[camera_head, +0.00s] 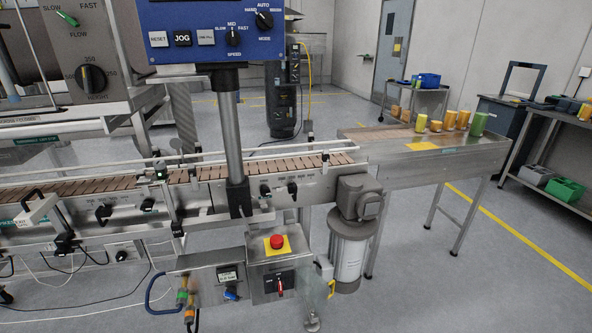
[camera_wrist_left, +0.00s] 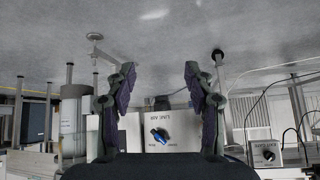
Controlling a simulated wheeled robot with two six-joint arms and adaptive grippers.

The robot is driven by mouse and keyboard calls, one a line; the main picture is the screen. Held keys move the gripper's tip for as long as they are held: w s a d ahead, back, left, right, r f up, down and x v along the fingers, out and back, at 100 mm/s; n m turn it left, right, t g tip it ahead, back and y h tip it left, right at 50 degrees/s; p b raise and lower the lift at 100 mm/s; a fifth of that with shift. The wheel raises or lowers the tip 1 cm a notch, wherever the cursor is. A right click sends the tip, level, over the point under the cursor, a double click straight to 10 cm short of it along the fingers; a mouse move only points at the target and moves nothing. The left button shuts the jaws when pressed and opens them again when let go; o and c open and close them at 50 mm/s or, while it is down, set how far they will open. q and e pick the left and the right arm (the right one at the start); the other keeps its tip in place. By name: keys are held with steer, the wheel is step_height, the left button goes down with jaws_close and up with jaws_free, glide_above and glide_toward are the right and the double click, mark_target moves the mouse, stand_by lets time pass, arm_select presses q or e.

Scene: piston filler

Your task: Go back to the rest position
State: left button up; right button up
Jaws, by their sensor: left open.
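My left gripper (camera_wrist_left: 160,90) shows in the left wrist view with its two dark fingers spread wide and nothing between them. Beyond the fingers is a pale panel marked LINE AIR (camera_wrist_left: 135,122) with a blue knob (camera_wrist_left: 160,135). The knob lies between the two fingers in the picture, and no finger touches it. In the head view I see no clear part of either gripper. There, a blue knob (camera_head: 231,294) sits on the low control box under the conveyor. My right gripper is in neither view.
The conveyor (camera_head: 215,172) crosses the head view, with a red emergency button (camera_head: 277,241) below it. The blue control panel (camera_head: 212,32) stands above on a post (camera_head: 231,125). Orange and green cups (camera_head: 462,119) stand on the right table. Open floor lies at lower right.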

arm_select(q)
steer(key=s+a+g+p, duration=0.2)
steer(key=s+g+p, duration=0.5)
steer(key=s, duration=1.7)
steer(key=p, duration=0.3)
steer(key=shift+s+a+f, duration=0.15)
steer(key=shift+s+f, duration=0.15)
steer(key=shift+s, duration=0.05)
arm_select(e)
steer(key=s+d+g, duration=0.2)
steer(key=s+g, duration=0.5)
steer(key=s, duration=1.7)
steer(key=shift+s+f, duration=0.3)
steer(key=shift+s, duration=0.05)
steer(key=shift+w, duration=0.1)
